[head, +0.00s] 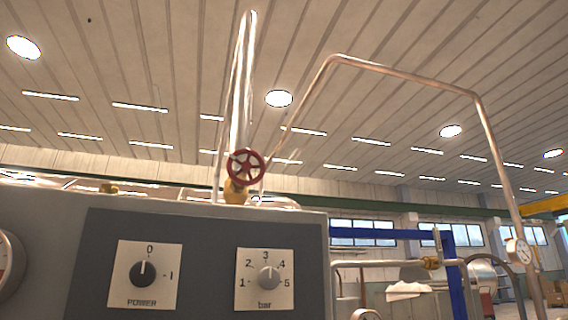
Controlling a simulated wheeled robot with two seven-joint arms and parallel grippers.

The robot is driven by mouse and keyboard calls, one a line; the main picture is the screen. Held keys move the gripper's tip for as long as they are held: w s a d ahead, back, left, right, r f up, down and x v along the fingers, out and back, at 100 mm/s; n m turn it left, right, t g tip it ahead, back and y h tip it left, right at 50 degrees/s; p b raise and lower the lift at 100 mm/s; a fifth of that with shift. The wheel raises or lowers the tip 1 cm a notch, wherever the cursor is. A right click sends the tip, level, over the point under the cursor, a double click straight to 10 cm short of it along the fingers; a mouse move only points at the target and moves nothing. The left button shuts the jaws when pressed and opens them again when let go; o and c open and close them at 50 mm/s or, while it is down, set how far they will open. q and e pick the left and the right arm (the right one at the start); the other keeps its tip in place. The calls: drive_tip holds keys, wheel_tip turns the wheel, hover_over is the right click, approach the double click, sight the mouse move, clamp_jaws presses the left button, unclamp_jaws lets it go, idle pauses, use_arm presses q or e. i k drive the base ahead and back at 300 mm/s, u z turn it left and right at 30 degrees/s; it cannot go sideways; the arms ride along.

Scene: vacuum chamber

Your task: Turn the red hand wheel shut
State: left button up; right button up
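The red hand wheel (245,167) shows in the head view, a little left of the middle. It is a spoked ring on a yellow valve body (236,191) at the foot of a bright upright pipe (242,85), above the top edge of a grey control cabinet (45,235). Neither of my grippers is in the picture, and nothing touches the wheel. How far the valve is turned cannot be told.
The cabinet's dark panel carries a POWER knob (143,273) pointing at 0 and a bar knob (269,278) pointing between 3 and 4. A copper pipe (405,75) arches to the right, by a gauge (518,251). A blue frame (457,280) stands behind.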

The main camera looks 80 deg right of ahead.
sight(246, 166)
drive_tip(key=z, duration=2.1)
